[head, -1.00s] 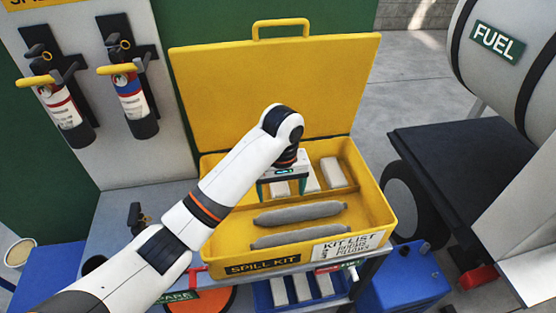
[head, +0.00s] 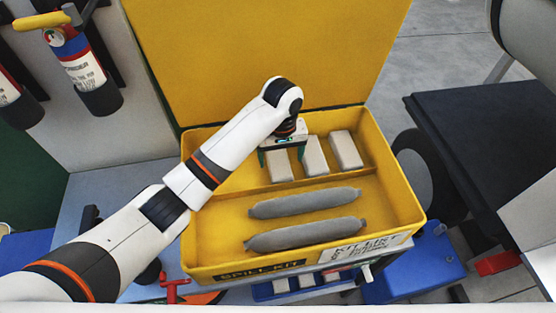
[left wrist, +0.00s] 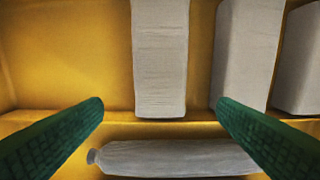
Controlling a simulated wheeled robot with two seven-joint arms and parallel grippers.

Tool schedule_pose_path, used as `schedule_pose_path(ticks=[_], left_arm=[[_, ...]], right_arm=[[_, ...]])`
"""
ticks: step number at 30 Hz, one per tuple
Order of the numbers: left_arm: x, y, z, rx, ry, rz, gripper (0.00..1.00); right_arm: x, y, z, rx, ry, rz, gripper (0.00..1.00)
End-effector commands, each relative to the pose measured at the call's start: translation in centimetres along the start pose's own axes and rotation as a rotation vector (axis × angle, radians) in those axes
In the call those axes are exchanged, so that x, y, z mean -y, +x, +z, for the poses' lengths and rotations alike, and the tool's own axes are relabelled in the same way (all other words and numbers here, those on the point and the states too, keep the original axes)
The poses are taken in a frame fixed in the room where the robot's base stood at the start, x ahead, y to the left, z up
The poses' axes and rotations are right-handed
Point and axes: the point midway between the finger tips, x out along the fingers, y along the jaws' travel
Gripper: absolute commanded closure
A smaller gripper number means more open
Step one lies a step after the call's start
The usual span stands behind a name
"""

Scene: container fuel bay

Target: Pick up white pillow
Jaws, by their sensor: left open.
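Three white pillows stand side by side in the back compartment of the yellow spill kit box (head: 408,190): the left one (head: 278,168), the middle one (head: 315,157) and the right one (head: 346,150). My left gripper (head: 283,165) is open over the left pillow and partly hides it in the head view. In the left wrist view my two green fingers (left wrist: 160,108) are spread wide, with the left pillow (left wrist: 160,60) between them and apart from both. The middle pillow (left wrist: 247,55) lies right of it. My right gripper is not in view.
Two grey socks (head: 305,203) (head: 305,235) lie in the front compartment behind a low divider. The raised yellow lid (head: 270,60) stands behind the box. A blue container (head: 415,268) and a black platform (head: 475,140) are at the right. Fire extinguishers (head: 85,70) hang at the left.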

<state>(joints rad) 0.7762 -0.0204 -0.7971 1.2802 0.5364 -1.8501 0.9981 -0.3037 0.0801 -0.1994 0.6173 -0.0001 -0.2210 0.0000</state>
Motion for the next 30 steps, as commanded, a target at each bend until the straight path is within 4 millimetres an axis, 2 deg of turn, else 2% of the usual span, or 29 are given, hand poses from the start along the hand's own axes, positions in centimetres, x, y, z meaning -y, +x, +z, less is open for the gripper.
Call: schedule_pose_path(ticks=[3, 8, 16, 25, 26, 30], left_arm=[[0.0, 1.3, 0.0, 0.000, 0.000, 0.001, 0.18], [0.0, 2.4, 0.1, 0.000, -0.001, 0.001, 0.18], [-0.1, 6.2, 0.2, -0.001, -0.002, 0.001, 0.18], [0.0, 7.0, 0.3, 0.001, -0.001, -0.001, 0.18], [0.0, 7.0, 0.3, 0.001, -0.001, -0.001, 0.20], [0.0, 6.9, 0.3, 0.002, -0.001, -0.001, 0.43]], right_arm=[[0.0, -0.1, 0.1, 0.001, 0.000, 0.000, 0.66], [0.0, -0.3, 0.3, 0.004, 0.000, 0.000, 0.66], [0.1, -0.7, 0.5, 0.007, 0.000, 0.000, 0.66], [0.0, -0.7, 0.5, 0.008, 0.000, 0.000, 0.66], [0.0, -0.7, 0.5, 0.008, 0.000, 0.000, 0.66], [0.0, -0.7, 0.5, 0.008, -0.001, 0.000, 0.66]])
